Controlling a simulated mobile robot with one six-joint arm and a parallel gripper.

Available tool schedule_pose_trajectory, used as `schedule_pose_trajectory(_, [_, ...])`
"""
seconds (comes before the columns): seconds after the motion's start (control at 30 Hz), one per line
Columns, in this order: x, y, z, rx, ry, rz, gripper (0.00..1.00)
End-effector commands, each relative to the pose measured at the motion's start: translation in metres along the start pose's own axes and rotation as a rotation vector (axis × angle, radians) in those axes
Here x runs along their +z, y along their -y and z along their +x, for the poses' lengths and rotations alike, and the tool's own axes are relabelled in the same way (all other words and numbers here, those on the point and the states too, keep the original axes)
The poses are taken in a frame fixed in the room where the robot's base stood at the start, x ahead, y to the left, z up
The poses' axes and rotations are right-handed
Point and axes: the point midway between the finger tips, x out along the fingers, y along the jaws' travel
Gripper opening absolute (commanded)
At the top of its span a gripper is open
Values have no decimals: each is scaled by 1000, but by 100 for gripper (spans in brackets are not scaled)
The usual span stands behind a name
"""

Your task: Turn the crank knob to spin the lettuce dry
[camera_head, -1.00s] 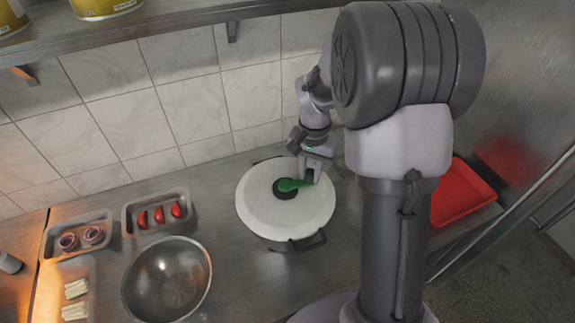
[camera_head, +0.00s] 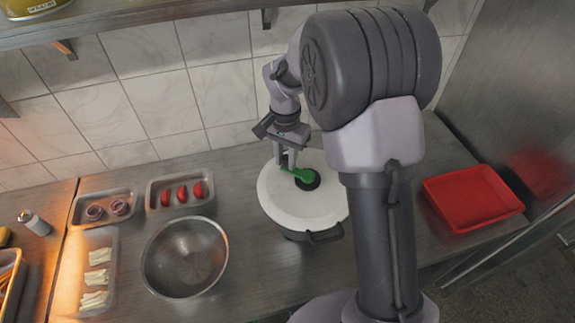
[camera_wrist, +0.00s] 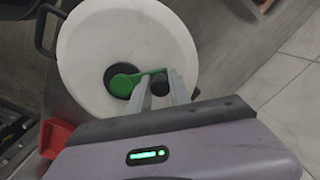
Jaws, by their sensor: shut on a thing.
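The lettuce spinner is a round pot with a white lid (camera_head: 290,210) on the steel counter, with a dark side handle at its front. A green crank (camera_head: 299,173) extends from the dark hub (camera_head: 308,180) on the lid towards the upper left. My gripper (camera_head: 284,163) is over the lid, at the crank's outer end. In the wrist view my gripper (camera_wrist: 158,84) is shut on the dark crank knob (camera_wrist: 160,87), and the green crank (camera_wrist: 124,83) runs left from it to the hub. The lettuce is hidden under the lid.
A steel bowl (camera_head: 185,285) stands left of the spinner. Trays of tomato pieces (camera_head: 180,208), onion rings (camera_head: 106,222) and pale strips (camera_head: 84,305) lie further left. A red tray (camera_head: 440,187) is at the right. A tiled wall and shelf are behind.

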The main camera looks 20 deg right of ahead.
Motion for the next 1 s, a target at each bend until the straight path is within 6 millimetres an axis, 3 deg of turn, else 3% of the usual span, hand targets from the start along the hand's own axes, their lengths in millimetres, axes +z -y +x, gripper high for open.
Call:
schedule_pose_trajectory(0.23, [-2, 1, 0, -2, -2, 0, 0])
schedule_pose_trajectory(0.27, [-2, 1, 0, -2, -2, 0, 30])
schedule_pose_trajectory(0.37, [-2, 0, 0, -2, -2, 0, 49])
schedule_pose_trajectory(0.73, [-2, 0, -6, -2, -3, 0, 49])
schedule_pose_trajectory(0.87, [-2, 1, -29, -3, -3, 1, 49])
schedule_pose_trajectory(1.0, [-2, 1, -69, -4, -4, 1, 49])
